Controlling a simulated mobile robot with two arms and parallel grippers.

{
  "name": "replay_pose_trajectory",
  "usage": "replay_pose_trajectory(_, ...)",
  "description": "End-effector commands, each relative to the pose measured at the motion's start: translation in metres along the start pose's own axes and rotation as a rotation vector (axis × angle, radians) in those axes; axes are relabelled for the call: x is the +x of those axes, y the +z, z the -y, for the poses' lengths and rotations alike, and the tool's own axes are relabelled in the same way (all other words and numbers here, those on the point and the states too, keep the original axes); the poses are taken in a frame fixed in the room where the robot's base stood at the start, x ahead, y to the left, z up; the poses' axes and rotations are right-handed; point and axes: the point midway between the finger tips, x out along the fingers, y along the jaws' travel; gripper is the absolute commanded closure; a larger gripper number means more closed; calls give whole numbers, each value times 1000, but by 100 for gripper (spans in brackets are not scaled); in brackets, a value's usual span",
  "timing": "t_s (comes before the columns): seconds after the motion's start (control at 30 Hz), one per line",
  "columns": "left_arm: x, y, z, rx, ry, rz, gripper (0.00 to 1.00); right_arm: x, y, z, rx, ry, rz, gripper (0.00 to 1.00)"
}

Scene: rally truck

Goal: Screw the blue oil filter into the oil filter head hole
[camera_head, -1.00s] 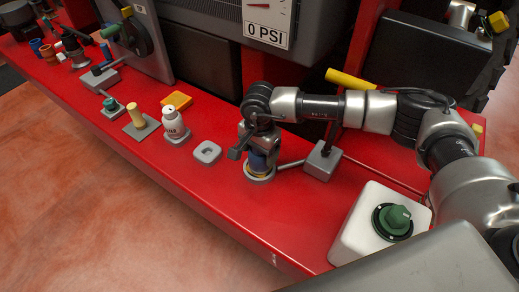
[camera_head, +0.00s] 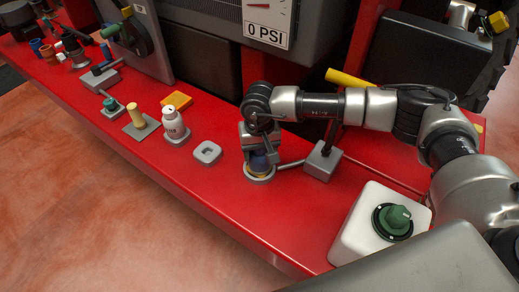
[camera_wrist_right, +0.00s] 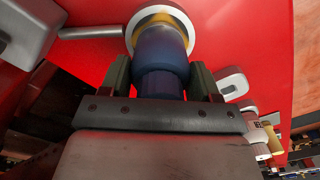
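The blue oil filter (camera_head: 259,160) stands over the round oil filter head hole (camera_head: 260,176), a grey ring with a yellowish inside on the red deck. In the right wrist view the filter (camera_wrist_right: 162,55) meets the ring (camera_wrist_right: 131,38); its exact depth is hidden. My right gripper (camera_head: 257,150) is above the filter, pointing down. In the wrist view its two dark fingers (camera_wrist_right: 160,80) lie on both sides of the filter and appear closed on it. My left gripper is not in view.
A grey block with a lever (camera_head: 322,160) stands just right of the ring. A grey pad with a recess (camera_head: 207,153), a white bottle (camera_head: 173,124) and a yellow peg (camera_head: 137,115) stand to the left. A white box with a green knob (camera_head: 380,225) is at front right.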

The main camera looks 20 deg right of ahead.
Motion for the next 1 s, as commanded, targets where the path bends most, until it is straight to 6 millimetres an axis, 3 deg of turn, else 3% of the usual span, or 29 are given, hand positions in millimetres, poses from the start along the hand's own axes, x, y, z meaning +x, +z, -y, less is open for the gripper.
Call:
replay_pose_trajectory(0.1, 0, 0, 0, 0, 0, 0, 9, 0, 0, 0, 1, 1, 0, 52)
replay_pose_trajectory(0.27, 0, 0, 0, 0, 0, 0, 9, 0, 0, 0, 40, 1, 0, 52)
replay_pose_trajectory(1.0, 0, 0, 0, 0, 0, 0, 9, 1, 0, 0, 1009, 1, 0, 52)
